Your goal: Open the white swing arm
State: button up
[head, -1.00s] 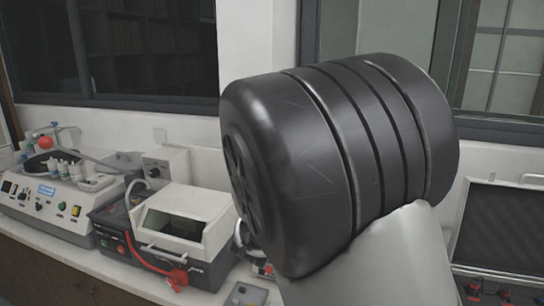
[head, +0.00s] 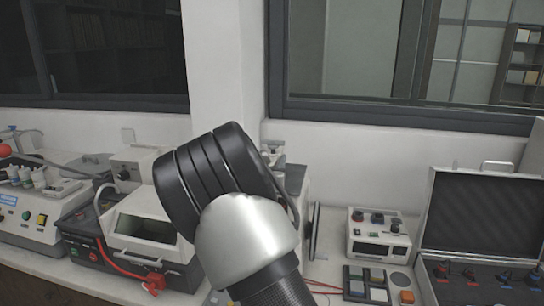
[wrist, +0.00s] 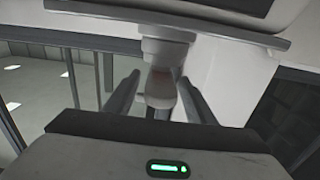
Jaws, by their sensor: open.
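In the wrist view my gripper (wrist: 160,79) is open, with one dark finger on each side of a pale, rounded knob-like part (wrist: 161,88). The part hangs from a pale collar under a flat white and grey piece (wrist: 215,32) at the top. It looks like part of the white swing arm, but I cannot tell for sure. Contact with the fingers cannot be made out. In the head view my own arm hides the gripper and most of the press; a small pale top part (head: 272,152) shows just behind the arm.
A grey-white machine with a window (head: 147,222) and a red hose stands left of my arm. To the right are a small control box (head: 378,240), a button pad (head: 367,283) and an open black-lined case (head: 485,215). A wall and window are behind.

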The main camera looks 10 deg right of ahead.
jog(key=shift+x, duration=1.25)
grip_shut()
jog(key=shift+d+f, duration=0.1)
